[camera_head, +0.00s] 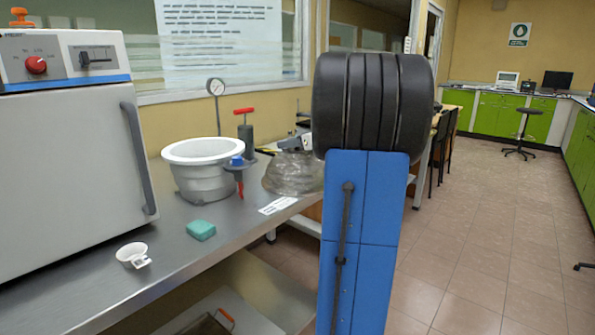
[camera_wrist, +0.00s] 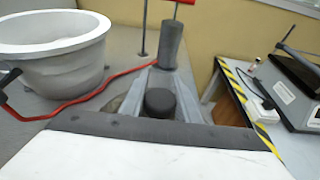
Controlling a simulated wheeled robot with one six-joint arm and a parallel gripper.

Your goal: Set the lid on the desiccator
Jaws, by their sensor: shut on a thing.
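The desiccator bowl (camera_head: 200,181), grey with a broad white rim, stands open on the steel bench, and it also shows at the left of the wrist view (camera_wrist: 50,67). The clear domed lid (camera_head: 293,177) is to the right of the bowl, apart from it, near the bench's right end. I cannot tell whether its underside touches the bench. My gripper (camera_head: 298,143) is above the lid, partly hidden by my arm. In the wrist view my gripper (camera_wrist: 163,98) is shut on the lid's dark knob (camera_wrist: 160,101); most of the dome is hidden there.
A hand pump with a red handle (camera_head: 245,131) and a gauge (camera_head: 216,88) stand behind the bowl. A red hose (camera_wrist: 100,93) runs beside it. A striped edge (camera_wrist: 243,100) lies right.

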